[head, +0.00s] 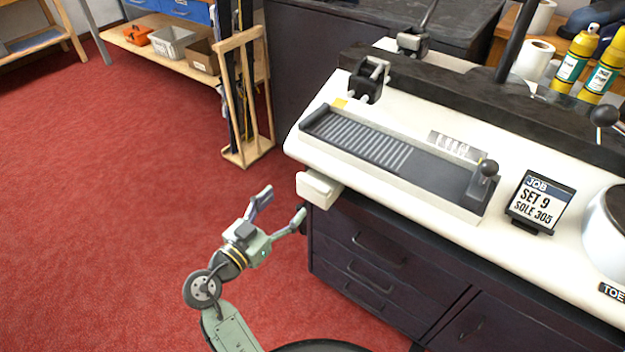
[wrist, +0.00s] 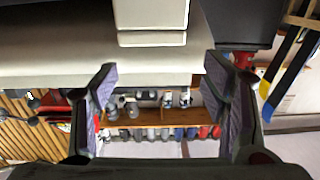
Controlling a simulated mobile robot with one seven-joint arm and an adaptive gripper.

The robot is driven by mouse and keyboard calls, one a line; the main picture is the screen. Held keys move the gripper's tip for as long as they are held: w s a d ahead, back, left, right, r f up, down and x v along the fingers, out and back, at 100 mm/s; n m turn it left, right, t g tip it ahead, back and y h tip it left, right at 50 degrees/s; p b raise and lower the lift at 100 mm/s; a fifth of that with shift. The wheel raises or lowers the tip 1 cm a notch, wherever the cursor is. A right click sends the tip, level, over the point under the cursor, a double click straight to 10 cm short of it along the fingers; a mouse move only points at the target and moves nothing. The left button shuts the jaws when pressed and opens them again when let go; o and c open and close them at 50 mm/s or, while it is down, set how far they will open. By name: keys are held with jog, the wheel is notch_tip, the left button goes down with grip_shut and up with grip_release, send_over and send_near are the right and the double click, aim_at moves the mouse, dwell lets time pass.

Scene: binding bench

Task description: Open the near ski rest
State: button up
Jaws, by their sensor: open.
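The near ski rest appears to be the pale block (head: 319,188) at the left front corner of the white bench top, just under its edge. It looks tucked in against the bench. In the wrist view a pale block (wrist: 150,22) shows at the top, ahead of the fingers. My gripper (head: 283,204) is open and empty, in the air left of the block, with its fingers pointing toward the bench. The fingers also show in the wrist view (wrist: 160,72), with a gap between them and the block. No contact is visible.
The white bench top (head: 400,205) carries a grey ribbed tray (head: 365,143), black clamps (head: 369,80) and a job sign (head: 540,202). Dark drawers (head: 375,255) are below. A wooden ski rack (head: 247,155) stands behind on the red floor (head: 110,200). The floor left of my gripper is clear.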

aim_at(311, 183)
jog(key=shift+o, duration=0.7)
jog(key=shift+s+d+f+h, duration=0.1)
jog(key=shift+d+h, duration=0.3)
jog(key=shift+d, duration=0.15)
jog(key=shift+o, duration=0.6)
jog(key=shift+w+d, duration=0.2)
jog(key=shift+w, duration=0.1)
jog(key=o, duration=0.4)
jog(key=p+x, duration=0.3)
jog(key=x, duration=0.5)
jog(key=shift+w+d, duration=0.1)
jog(key=shift+w, duration=0.15)
jog(key=shift+o, duration=0.2)
jog(key=shift+w+d, duration=0.3)
jog(key=shift+w, duration=0.2)
jog(key=shift+c, duration=0.4)
